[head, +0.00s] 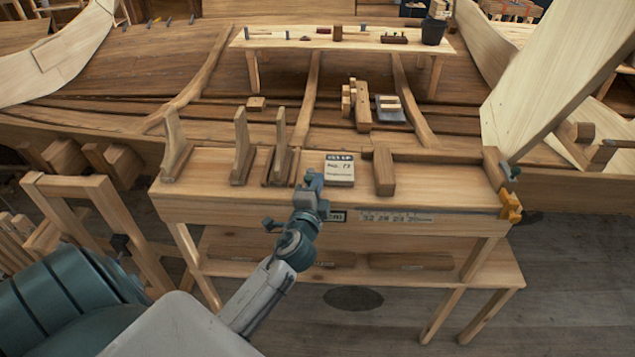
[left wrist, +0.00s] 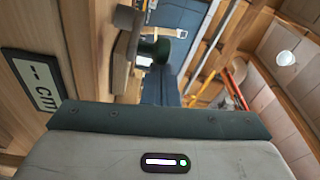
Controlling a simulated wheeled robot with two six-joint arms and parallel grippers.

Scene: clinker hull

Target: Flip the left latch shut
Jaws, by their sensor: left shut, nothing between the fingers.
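My left gripper (head: 314,182) is shut and empty. It is at the bench's front edge, just in front of a small sign (head: 339,169). In the left wrist view, a grey piece with a dark green round knob (left wrist: 152,50) shows beyond my gripper housing. I cannot tell whether it is a latch. I cannot make out the left latch for certain in either view, nor its position. My right gripper is not in view.
The wooden bench (head: 240,207) carries upright wooden brackets (head: 241,150) left of the gripper and a wooden block (head: 384,172) to its right. A yellow clamp (head: 511,207) is at the right end. A plate marked in cm (left wrist: 36,82) is on the bench front.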

